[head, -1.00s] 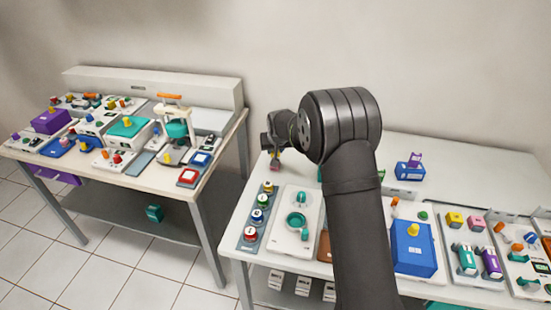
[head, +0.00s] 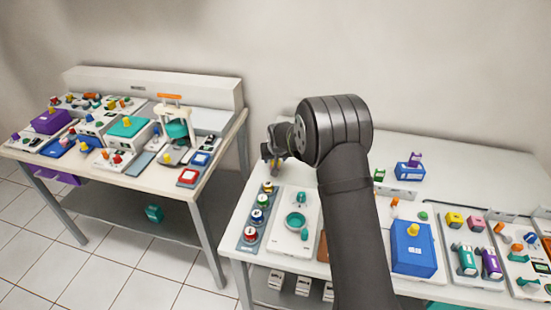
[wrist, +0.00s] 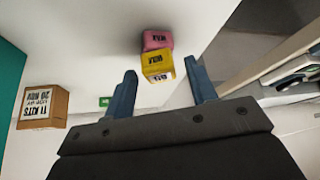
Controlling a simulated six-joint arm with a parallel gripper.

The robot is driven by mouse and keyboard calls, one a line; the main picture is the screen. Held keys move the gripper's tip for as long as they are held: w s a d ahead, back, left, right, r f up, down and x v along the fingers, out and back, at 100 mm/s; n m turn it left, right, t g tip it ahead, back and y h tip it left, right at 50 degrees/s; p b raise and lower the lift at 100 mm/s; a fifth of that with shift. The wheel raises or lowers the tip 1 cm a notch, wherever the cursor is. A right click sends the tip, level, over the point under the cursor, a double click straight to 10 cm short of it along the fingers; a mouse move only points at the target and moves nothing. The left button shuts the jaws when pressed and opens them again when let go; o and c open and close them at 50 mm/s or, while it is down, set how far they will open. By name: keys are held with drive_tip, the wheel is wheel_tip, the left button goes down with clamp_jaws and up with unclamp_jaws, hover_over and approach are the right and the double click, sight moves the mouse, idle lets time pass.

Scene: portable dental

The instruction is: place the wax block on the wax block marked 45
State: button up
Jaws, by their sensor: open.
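In the wrist view a yellow wax block (wrist: 158,66) lies just beyond and between my fingertips. A pink wax block (wrist: 157,40) is right behind it, partly covered by it. Both carry a WAX label, seen upside down. The marks on the yellow block's near face are too small to read surely, and I cannot tell whether it rests on the pink block or stands beside it. My gripper (wrist: 162,82) is open, with a gap between its fingers and the yellow block. In the head view my gripper (head: 270,160) is over the right table's back left corner.
A brown labelled box (wrist: 42,106) stands left in the wrist view. A white tray with teal parts (head: 294,222) and a strip of coloured knobs (head: 258,215) lie in front of my gripper. A blue box (head: 412,248) is further right. The back of the table is largely clear.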

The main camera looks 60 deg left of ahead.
drive_tip(key=shift+r, duration=0.25)
drive_tip(key=v, duration=1.2)
drive_tip(key=shift+f, duration=0.1)
drive_tip(key=x, duration=1.2)
drive_tip(key=shift+a+r, duration=0.1)
drive_tip(key=shift+r, duration=1.5)
